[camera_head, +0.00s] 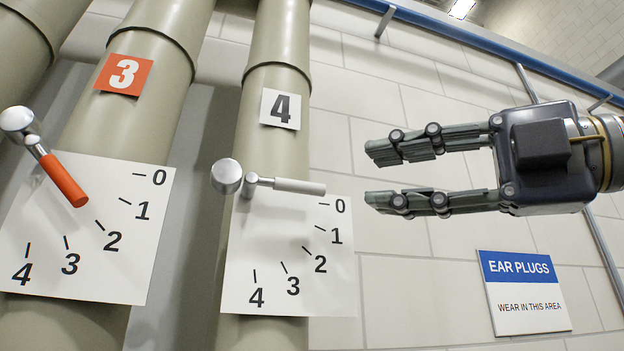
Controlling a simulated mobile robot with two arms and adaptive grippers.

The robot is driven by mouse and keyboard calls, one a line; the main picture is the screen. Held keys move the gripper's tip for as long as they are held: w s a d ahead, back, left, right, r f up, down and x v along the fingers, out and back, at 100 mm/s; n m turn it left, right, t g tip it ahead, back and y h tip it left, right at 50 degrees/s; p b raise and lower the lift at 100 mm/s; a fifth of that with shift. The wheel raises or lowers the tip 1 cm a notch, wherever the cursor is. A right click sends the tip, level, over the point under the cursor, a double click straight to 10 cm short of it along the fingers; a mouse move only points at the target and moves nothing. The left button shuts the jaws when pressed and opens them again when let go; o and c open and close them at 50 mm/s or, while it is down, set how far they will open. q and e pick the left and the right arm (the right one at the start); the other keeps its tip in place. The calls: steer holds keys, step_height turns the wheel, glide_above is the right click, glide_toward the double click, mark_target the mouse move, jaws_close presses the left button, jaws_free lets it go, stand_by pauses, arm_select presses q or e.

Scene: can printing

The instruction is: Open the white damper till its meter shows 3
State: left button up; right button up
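The white damper has a pale lever (286,185) with a round metal knob (226,176), mounted on the beige pipe labelled 4. The lever lies almost level and points right, near the 0 mark. Its white meter plate (243,285) is marked 0 to 4, running clockwise from the right down to the lower left. My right gripper (368,174) comes in from the right, with its two fingers apart, one above the other. It is empty, and its fingertips are a short way right of the lever's tip, not visibly touching it. My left gripper is not in view.
To the left, an orange damper lever (63,180) on the pipe labelled 3 slants down-right toward its 2 mark. An "EAR PLUGS" sign (523,292) is on the pale block wall below my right gripper. Free room lies below the fingers, right of the meter plate.

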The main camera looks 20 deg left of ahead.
mark_target(307, 187)
steer(key=p+x, duration=0.3)
steer(key=x, duration=0.6)
steer(key=shift+a+r+p, duration=0.15)
steer(key=shift+p, duration=0.15)
steer(key=shift+w+a, duration=0.1)
steer(key=shift+a, duration=0.35)
jaws_close()
